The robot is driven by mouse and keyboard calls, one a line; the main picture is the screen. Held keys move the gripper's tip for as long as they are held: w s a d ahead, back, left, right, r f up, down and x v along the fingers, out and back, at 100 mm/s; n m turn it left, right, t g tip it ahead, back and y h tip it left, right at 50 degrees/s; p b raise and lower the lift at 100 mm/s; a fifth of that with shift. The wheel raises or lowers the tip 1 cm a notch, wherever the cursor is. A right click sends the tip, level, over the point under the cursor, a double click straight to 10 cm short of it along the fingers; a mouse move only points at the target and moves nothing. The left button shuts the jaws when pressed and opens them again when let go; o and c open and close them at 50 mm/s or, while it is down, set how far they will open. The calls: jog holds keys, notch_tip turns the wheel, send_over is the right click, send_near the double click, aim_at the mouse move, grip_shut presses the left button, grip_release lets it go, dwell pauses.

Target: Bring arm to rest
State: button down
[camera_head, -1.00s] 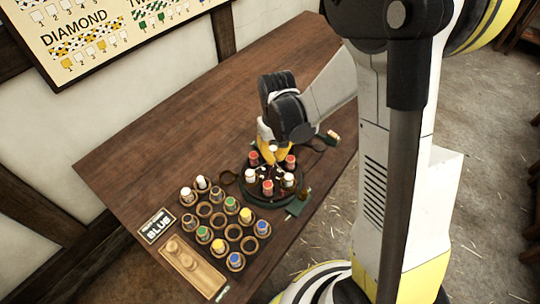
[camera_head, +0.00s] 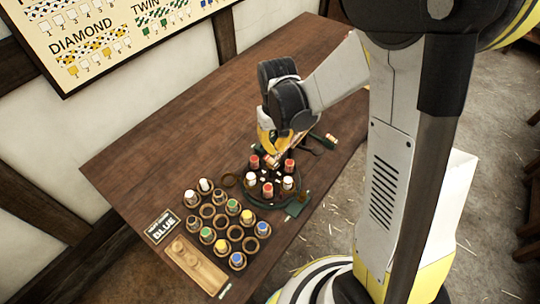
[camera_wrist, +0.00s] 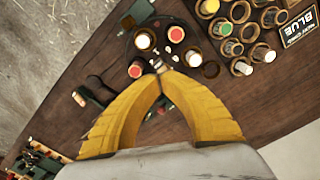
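My gripper (camera_head: 270,150) hangs above the far side of a round dark stand (camera_head: 260,197) on the wooden table. The stand carries red-topped and white-topped bobbins, such as a red one (camera_head: 267,188) and a white one (camera_head: 288,183). In the wrist view, my gripper's yellow fingers (camera_wrist: 160,72) converge with their tips close together over the stand (camera_wrist: 120,12). I see no bobbin held between them. A small pale piece lies at the tips; I cannot tell what it is.
A group of round holders (camera_head: 234,234) with white, green, yellow and blue bobbins stands at the front left. Beside it are a BLUE sign (camera_head: 162,227) and a wooden tray (camera_head: 215,279). A dark tool (camera_head: 325,143) lies behind the stand. The table's far left is clear.

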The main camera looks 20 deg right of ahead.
jog(key=shift+r, duration=0.6)
jog(key=shift+s+r, duration=0.1)
jog(key=shift+r, duration=0.1)
jog(key=s+r+t+b, duration=0.6)
jog(key=s+b, duration=0.3)
jog(key=s, duration=0.3)
jog(key=shift+r+m+t+b, duration=0.3)
jog(key=shift+m+t+b, duration=0.1)
jog(key=shift+t, duration=0.2)
